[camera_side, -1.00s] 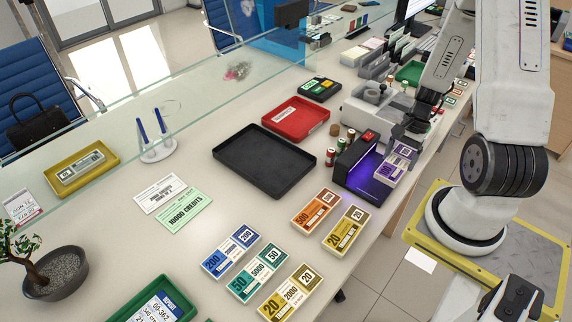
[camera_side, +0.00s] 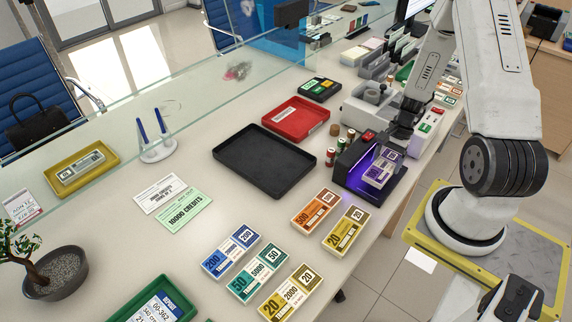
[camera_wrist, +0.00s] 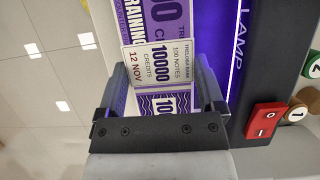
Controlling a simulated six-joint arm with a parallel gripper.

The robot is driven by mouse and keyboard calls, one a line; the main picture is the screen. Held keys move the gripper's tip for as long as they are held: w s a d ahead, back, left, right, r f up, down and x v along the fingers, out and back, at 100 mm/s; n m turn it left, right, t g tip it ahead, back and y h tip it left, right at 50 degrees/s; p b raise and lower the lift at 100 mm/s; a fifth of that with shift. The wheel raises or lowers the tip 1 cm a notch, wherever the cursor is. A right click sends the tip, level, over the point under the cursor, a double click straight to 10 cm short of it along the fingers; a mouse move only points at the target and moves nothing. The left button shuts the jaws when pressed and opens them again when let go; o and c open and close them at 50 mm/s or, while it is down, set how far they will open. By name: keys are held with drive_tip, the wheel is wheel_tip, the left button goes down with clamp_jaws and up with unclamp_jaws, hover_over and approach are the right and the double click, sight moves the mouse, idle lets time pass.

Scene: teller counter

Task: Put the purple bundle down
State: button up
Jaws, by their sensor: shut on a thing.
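The purple bundle (camera_side: 380,170) is a banknote stack with a white paper band reading 10000 credits. It is at the purple-lit lamp device (camera_side: 353,164), over its lit bed; whether it touches the bed I cannot tell. My gripper (camera_side: 393,143) is above its far end, pointing down. In the wrist view my gripper (camera_wrist: 164,92) is shut on the bundle (camera_wrist: 158,62), one finger on each side of it. The lamp's glowing strip and red switch (camera_wrist: 268,119) are just right of the gripper there.
A black tray (camera_side: 229,175) lies empty left of the lamp, with a red tray (camera_side: 277,124) behind it. Orange (camera_side: 315,211) and yellow (camera_side: 346,229) bundles lie in front. Several small rolls stand beside the lamp. Bare counter lies between the black tray and front bundles.

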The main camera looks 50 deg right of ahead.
sight(387, 161)
drive_tip(key=shift+f, duration=1.55)
drive_tip(key=shift+f, duration=0.15)
drive_tip(key=o, duration=1)
drive_tip(key=shift+o, duration=0.2)
drive_tip(key=v, duration=1.2)
drive_tip(key=shift+d, duration=0.1)
